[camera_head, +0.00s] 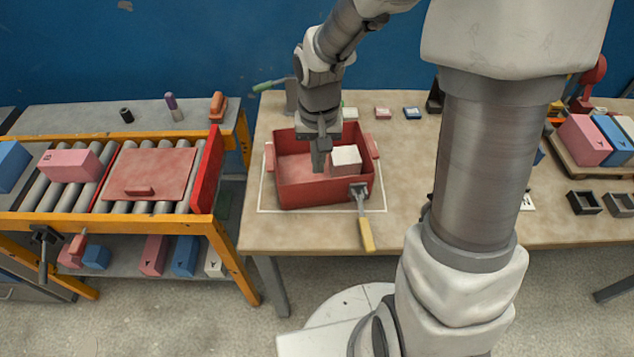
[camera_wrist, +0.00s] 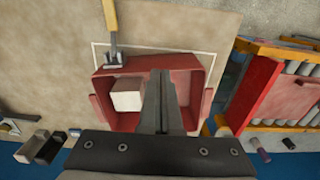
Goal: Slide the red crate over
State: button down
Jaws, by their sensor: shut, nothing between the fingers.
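The red crate (camera_head: 317,191) stands on the table inside a white outlined rectangle, with a handle block at each side. A white block (camera_head: 345,159) lies inside it, toward the right in the head view. My gripper (camera_head: 320,166) is shut and empty, pointing down with its fingers over or inside the crate; whether they touch it I cannot tell. In the wrist view the shut fingers (camera_wrist: 161,85) reach across the crate (camera_wrist: 194,102), beside the white block (camera_wrist: 127,96). They hide part of the crate floor.
A yellow-handled tool (camera_head: 365,228) is at the crate's front right corner. Small items lie behind the crate. Bare table (camera_head: 410,170) lies right, partly hidden by my arm.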

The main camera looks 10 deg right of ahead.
aim_at(316, 181)
notch_tip(316, 181, down, 11)
jog(key=s+a+m+b, duration=0.2)
jog(key=shift+w+d+p, duration=0.3)
jog(key=shift+w+d, duration=0.05)
jog(key=shift+w, duration=0.55)
jog(key=shift+w+d+p, duration=0.3)
jog(key=shift+w+d, duration=0.05)
jog(key=shift+w, duration=0.55)
jog(key=shift+w+d, duration=0.25)
jog(key=shift+w, duration=0.5)
jog(key=shift+s, duration=0.1)
